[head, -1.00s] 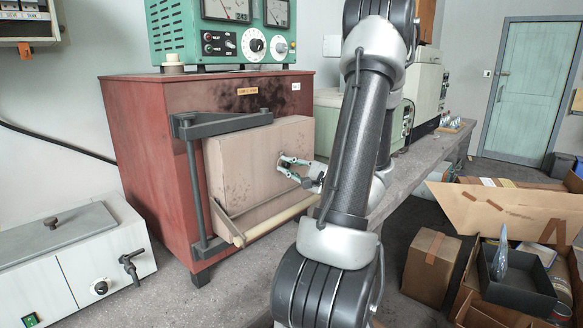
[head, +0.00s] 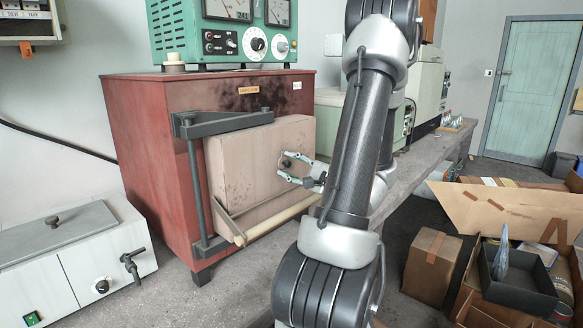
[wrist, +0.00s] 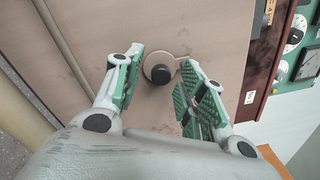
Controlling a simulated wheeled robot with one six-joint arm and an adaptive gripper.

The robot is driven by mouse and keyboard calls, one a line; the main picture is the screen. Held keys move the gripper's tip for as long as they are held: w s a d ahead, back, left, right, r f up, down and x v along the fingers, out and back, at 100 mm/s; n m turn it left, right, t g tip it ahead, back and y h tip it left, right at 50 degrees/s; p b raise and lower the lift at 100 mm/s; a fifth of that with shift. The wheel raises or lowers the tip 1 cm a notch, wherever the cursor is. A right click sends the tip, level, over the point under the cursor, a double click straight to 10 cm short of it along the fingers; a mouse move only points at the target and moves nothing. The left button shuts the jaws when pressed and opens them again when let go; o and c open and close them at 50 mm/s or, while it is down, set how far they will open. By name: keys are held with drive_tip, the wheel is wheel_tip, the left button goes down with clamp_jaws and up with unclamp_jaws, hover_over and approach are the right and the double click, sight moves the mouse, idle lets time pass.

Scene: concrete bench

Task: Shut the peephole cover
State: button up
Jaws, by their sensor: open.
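The peephole cover (wrist: 155,60) is a small round tan disc on the furnace door (head: 240,160), with a black knob (wrist: 161,75) on it in the wrist view. A short arm runs from it toward the upper right. The dark knob also shows in the head view (head: 286,163). No open hole shows beside the disc; I cannot tell what lies behind it. My gripper (wrist: 156,85) is open, with one green-padded finger on each side of the knob and a gap to both. It also shows at the door face in the head view (head: 281,163).
The door hangs on a grey hinge frame (head: 196,190) of the red furnace (head: 140,150). A pale bar (head: 270,222) juts along the door's lower edge. A white box (head: 75,265) stands left. Cardboard boxes (head: 430,265) lie on the floor at right.

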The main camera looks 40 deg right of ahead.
drive_tip(key=s, duration=1.1)
drive_tip(key=shift+s+d+f, duration=0.3)
drive_tip(key=shift+d+f, duration=0.05)
drive_tip(key=shift+d, duration=0.05)
